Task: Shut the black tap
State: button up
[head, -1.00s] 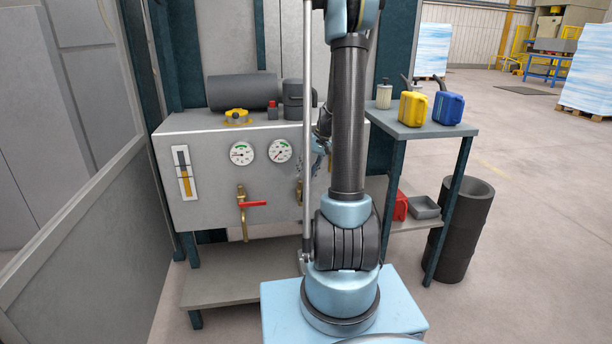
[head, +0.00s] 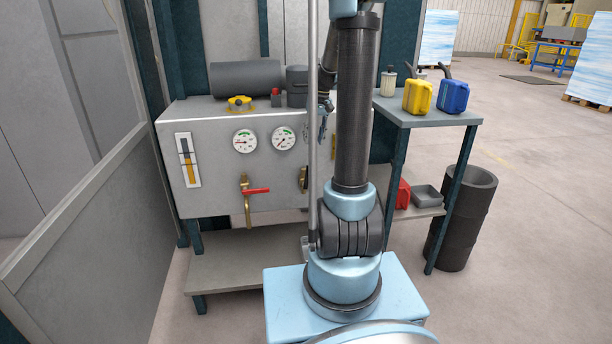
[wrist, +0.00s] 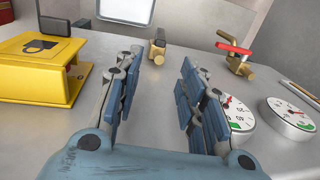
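The black tap is a small brass valve with a dark handle. It shows in the wrist view (wrist: 158,50), just beyond and between my fingertips. In the head view only a bit of its brass (head: 303,178) shows beside my arm, which hides the rest. My gripper (wrist: 160,63) is open, with blue-padded fingers apart and nothing between them. It faces the panel front and looks apart from the tap. In the head view it is mostly hidden behind my arm.
A brass tap with a red handle (head: 256,190) is left of the black tap in the head view. Two round gauges (head: 244,141) sit above it. A yellow box with a padlock sign (wrist: 40,70) is close to my fingers in the wrist view. A side shelf (head: 425,118) holds cans.

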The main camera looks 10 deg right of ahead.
aim_at(308, 173)
jog(key=f, duration=0.5)
jog(key=a+f, duration=0.1)
jog(key=f, duration=0.4)
jog(key=a+f, duration=0.1)
jog(key=f, duration=0.5)
jog(key=shift+a+f, duration=0.1)
jog(key=shift+a, duration=0.05)
grip_shut()
